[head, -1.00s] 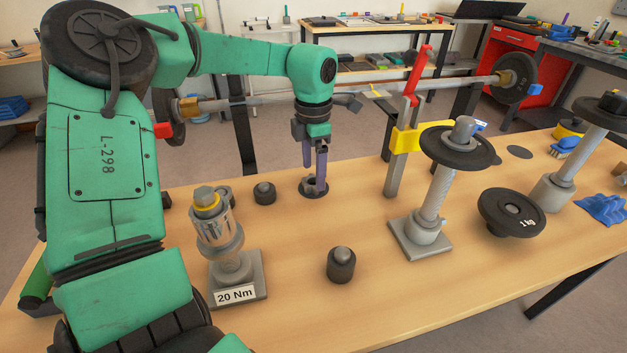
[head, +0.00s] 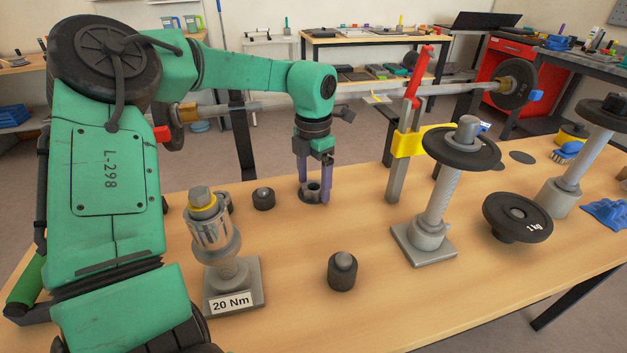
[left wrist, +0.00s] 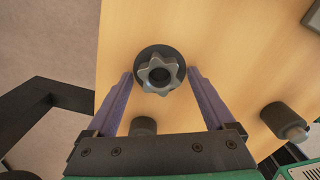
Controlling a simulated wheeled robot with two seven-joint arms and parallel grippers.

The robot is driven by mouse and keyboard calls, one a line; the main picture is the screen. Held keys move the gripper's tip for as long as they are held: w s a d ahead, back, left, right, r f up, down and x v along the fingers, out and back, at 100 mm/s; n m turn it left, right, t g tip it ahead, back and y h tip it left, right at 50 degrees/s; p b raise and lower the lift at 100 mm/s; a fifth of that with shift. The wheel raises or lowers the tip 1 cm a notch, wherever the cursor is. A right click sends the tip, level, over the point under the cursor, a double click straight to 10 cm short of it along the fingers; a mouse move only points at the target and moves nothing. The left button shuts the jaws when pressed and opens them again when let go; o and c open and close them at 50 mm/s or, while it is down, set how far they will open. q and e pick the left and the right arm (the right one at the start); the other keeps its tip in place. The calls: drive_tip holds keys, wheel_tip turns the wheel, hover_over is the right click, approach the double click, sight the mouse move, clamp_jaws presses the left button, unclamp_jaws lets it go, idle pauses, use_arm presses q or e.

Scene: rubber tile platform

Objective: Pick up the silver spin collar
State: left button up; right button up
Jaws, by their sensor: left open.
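The silver spin collar (left wrist: 160,74) is a star-shaped silver knob with a dark hole, on a dark round base on the wooden table. In the head view the collar (head: 313,192) is partly hidden by my fingers. My left gripper (head: 315,195) points down over it, open, with one purple finger on each side. In the left wrist view the collar sits between the fingertips (left wrist: 160,78), with no clear contact on either side. My right gripper is not in view.
A dark cylinder (head: 263,199) stands left of the gripper and another (head: 342,271) in front. A 20 Nm stand (head: 232,283) is at the left. A plate stand (head: 430,235) and a 1 kg plate (head: 517,218) are at the right. The table's far edge is close behind.

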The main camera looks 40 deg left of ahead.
use_arm(q)
drive_tip(key=c, duration=1.3)
wheel_tip(320, 180, up, 5)
drive_tip(key=p, duration=0.4)
drive_tip(key=shift+r, duration=0.1)
drive_tip(key=shift+c, duration=0.2)
